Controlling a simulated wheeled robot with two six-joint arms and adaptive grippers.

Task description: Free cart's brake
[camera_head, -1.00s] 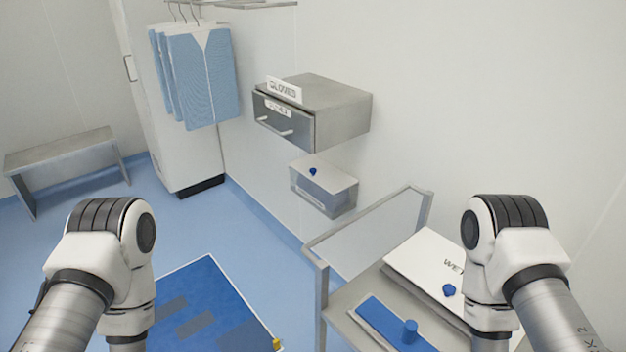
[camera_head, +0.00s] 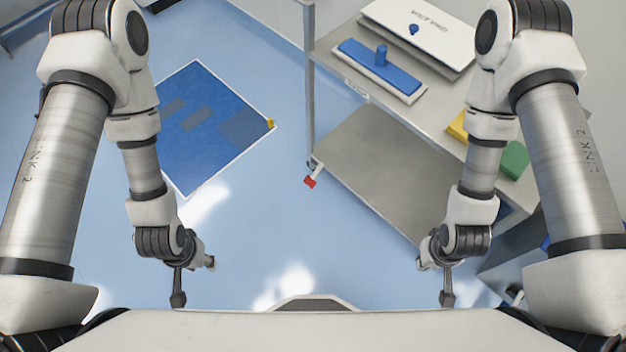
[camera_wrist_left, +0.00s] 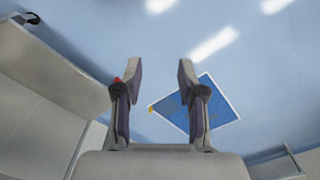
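The steel cart (camera_head: 375,165) stands right of centre in the head view, with an upper and a lower shelf. A small red brake pedal (camera_head: 310,181) sits at the foot of its near-left post, by the caster. Part of the cart shows at the left of the left wrist view (camera_wrist_left: 45,75); a red bit there is partly hidden by a finger. My left gripper (camera_head: 192,276) hangs left of and nearer than the pedal, apart from it. Its fingers stand apart and empty in the wrist view (camera_wrist_left: 160,72). My right gripper (camera_head: 436,280) hangs near the cart's front; its fingers are unclear.
A blue mat (camera_head: 205,125) with a white border and yellow tab lies on the floor left of the cart. The upper shelf holds a blue mop pad (camera_head: 380,68), a white wet-pad box (camera_head: 420,32) and yellow and green items. Floor between mat and cart is clear.

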